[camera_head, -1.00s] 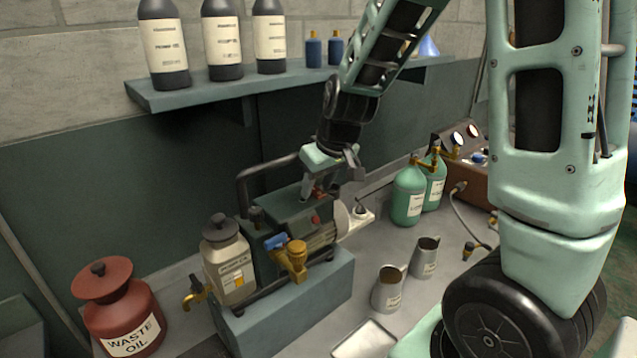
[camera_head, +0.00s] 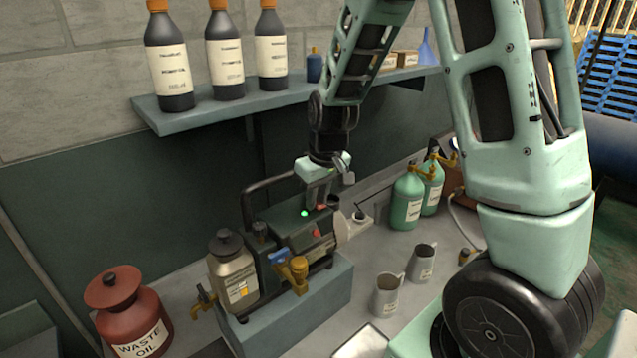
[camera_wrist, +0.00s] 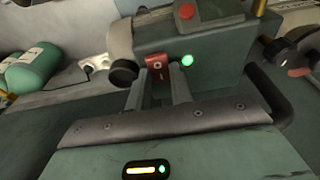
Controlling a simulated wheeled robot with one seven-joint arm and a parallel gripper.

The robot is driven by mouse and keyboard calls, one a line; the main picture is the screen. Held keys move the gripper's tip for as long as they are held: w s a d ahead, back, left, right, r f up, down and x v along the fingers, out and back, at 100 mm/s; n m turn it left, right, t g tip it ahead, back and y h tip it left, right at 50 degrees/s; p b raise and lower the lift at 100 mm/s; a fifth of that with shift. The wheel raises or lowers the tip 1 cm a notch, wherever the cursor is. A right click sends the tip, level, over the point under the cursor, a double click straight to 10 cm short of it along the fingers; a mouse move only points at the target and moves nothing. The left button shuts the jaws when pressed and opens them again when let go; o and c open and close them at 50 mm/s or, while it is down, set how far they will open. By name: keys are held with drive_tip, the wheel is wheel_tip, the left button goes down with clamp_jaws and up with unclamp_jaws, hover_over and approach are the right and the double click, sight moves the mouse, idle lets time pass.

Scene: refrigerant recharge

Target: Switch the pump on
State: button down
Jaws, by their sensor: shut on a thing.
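The pump (camera_head: 285,222) is a dark green machine with a carry handle, on a blue-grey block. A small green light (camera_head: 304,213) glows on its top; it also shows in the wrist view (camera_wrist: 187,60). A red switch (camera_wrist: 157,65) sits beside the light, between the fingers of my gripper (camera_wrist: 160,78). My gripper (camera_head: 318,203) points down at the pump's top and is shut on the red switch. The fingers partly hide the switch in the head view. A second red button (camera_wrist: 187,11) shows on the pump in the wrist view.
The red waste oil can (camera_head: 130,312) stands left of the pump. Green cylinders (camera_head: 408,198) and two metal jugs (camera_head: 386,296) stand to the right. A shelf (camera_head: 185,118) with dark bottles hangs above.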

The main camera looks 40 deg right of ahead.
sight(321, 207)
drive_tip(key=shift+w+g+p, duration=0.2)
drive_tip(key=shift+g+p, duration=0.4)
drive_tip(key=shift+p, duration=0.05)
drive_tip(key=c, duration=1.2)
unclamp_jaws()
drive_tip(key=shift+c, duration=0.2)
drive_tip(key=shift+r, duration=0.15)
wheel_tip(321, 207, up, 17)
drive_tip(key=s+b, duration=0.1)
drive_tip(key=b, duration=0.3)
drive_tip(key=shift+s, duration=0.4)
